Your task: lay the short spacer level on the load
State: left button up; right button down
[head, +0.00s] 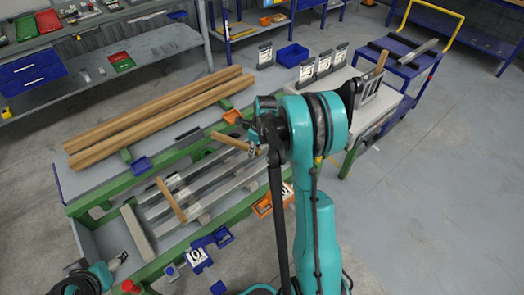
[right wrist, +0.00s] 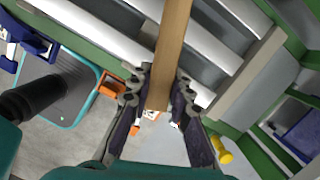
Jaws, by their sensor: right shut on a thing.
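The load is several grey metal bars (head: 232,186) lying side by side on the green-framed runout table (head: 88,208); they also show in the right wrist view (right wrist: 207,50). My right gripper (right wrist: 160,98) is shut on a short wooden spacer (right wrist: 172,48), which reaches across above the bars. In the head view the held spacer (head: 236,142) shows beside my right arm, which hides part of the gripper; whether it touches the bars is unclear. Another wooden spacer (head: 171,201) lies across the bars further left. My left gripper (head: 118,260) is at the bottom left, its jaws unclear.
Two long timber beams (head: 160,115) lie along the table's far side. A beige plate (head: 138,231) stands at the left end. Blue clamps (head: 198,255) and an orange holder (head: 265,203) are along the front edge. Open floor lies to the right.

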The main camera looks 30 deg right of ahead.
aim_at(260, 164)
jog(key=d+m, duration=0.1)
jog(key=d+f+m+t, duration=0.1)
jog(key=s+d+m, duration=0.1)
jog(key=m, duration=0.1)
jog(key=shift+f+h, duration=0.15)
jog(key=shift+h, duration=0.25)
jog(key=shift+f, duration=0.1)
jog(key=shift+f+b, duration=2.2)
jog(key=shift+f, duration=1.05)
jog(key=c, duration=1.3)
grip_release()
jog(key=shift+r, duration=0.1)
